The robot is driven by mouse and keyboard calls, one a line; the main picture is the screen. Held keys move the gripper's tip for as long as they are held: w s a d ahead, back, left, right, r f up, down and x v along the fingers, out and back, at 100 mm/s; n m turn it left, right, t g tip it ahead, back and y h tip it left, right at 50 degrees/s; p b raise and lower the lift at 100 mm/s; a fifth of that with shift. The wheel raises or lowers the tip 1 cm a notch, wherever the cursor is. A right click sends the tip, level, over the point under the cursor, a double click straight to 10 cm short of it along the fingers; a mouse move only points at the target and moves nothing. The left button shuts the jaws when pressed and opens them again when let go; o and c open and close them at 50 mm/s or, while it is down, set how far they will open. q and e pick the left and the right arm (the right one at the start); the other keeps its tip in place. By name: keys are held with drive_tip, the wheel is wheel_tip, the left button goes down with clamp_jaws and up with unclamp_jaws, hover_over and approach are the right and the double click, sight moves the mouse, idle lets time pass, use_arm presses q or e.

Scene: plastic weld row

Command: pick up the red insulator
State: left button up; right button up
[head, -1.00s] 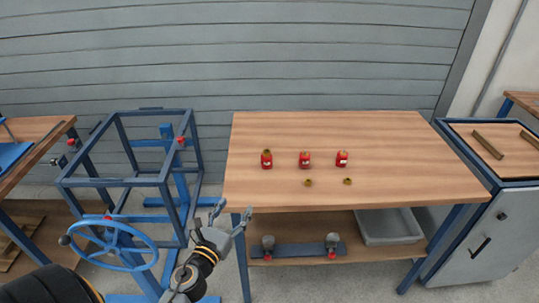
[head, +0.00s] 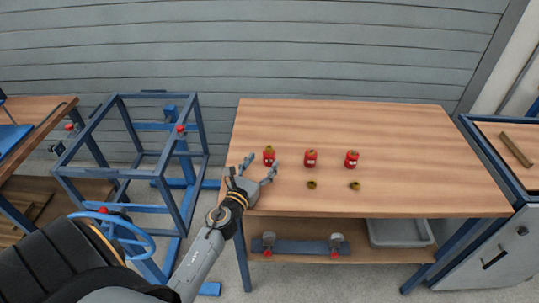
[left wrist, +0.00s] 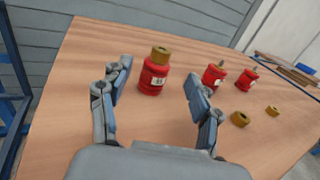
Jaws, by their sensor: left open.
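Three red insulators stand upright in a row on the wooden table (head: 420,130). The left insulator (head: 269,156) has a brass cap on top. The middle insulator (head: 310,158) and the right insulator (head: 351,159) show only a thin stud on top in the left wrist view. My left gripper (head: 260,165) is open and empty at the table's left front, just short of the left insulator. In the left wrist view this insulator (left wrist: 153,75) stands ahead, between the spread fingers (left wrist: 158,85) and apart from them. My right gripper is out of view.
Two loose brass caps, one left (head: 311,184) and one right (head: 354,186), lie in front of the insulators. A grey bin (head: 400,232) and a blue bar sit on the shelf below. A blue frame (head: 120,172) stands left. The table's right side is clear.

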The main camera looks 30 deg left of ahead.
sight(267, 152)
use_arm(q)
drive_tip(key=shift+w, duration=0.4)
drive_tip(key=w, duration=0.2)
drive_tip(key=p, duration=0.1)
drive_tip(key=shift+w+a+r, duration=0.4)
drive_tip(key=shift+w+a+f, duration=0.1)
drive_tip(key=shift+w+f, duration=0.05)
drive_tip(key=shift+w, duration=0.45)
drive_tip(key=shift+w+a+f, duration=0.1)
drive_tip(key=shift+w, duration=0.45)
drive_tip(key=shift+s, duration=0.1)
drive_tip(key=shift+c, duration=1.3)
drive_tip(key=c, duration=1.1)
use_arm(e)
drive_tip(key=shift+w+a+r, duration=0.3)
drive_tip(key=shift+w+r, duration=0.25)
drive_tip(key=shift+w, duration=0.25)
